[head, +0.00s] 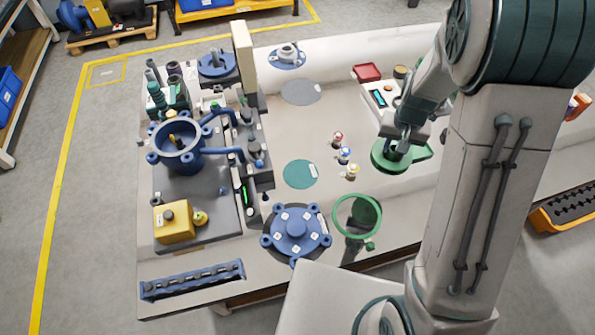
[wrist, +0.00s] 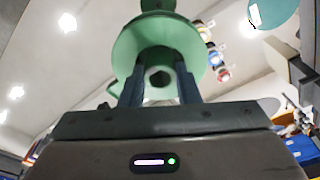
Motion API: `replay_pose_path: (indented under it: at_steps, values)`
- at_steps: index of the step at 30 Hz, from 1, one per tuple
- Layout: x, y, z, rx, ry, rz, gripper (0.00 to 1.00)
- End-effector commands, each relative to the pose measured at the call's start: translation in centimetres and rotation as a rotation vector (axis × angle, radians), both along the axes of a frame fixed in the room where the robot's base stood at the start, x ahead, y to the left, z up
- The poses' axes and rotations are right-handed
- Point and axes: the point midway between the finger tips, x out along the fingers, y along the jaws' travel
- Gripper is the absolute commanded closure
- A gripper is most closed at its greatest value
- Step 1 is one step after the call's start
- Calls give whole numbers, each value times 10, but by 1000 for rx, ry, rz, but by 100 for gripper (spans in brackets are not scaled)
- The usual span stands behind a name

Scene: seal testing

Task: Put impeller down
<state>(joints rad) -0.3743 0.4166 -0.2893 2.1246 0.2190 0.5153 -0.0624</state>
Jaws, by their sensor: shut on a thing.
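My gripper (head: 399,148) is at the right side of the bench, shut on the hub of the green impeller (head: 384,160). In the wrist view my two fingers (wrist: 160,84) are on either side of the hub, and the round green disc of the impeller (wrist: 125,48) spreads out beyond them. The fingers and wrist hide part of the impeller in the head view. I cannot tell whether its underside touches the bench. A flat teal disc (head: 300,174) with a white label lies to its left, also at the wrist view's top right (wrist: 270,14).
Several small capped bottles (head: 345,156) stand between the teal disc and the impeller. A green ring (head: 357,216) and a blue flanged cover (head: 296,231) are nearer the front. A grey disc (head: 301,92) lies farther back. A blue pump housing (head: 178,147) stands at left.

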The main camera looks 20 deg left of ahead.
Motion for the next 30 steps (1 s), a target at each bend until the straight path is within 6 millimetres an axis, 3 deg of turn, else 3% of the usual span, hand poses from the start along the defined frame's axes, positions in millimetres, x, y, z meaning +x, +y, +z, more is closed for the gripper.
replay_pose_path:
  at_steps: [1, 6, 15, 22, 27, 30]
  values:
    - [-3, 25, -7, 2, 0, 19, 100]
    - [-22, 96, -18, 3, 6, 40, 100]
    - [-73, 196, -34, -2, 4, 41, 100]
    - [-111, 245, -41, -4, -6, 36, 100]
    - [-124, 260, -43, -4, -10, 31, 100]
    - [-118, 260, -47, -5, -11, 27, 100]
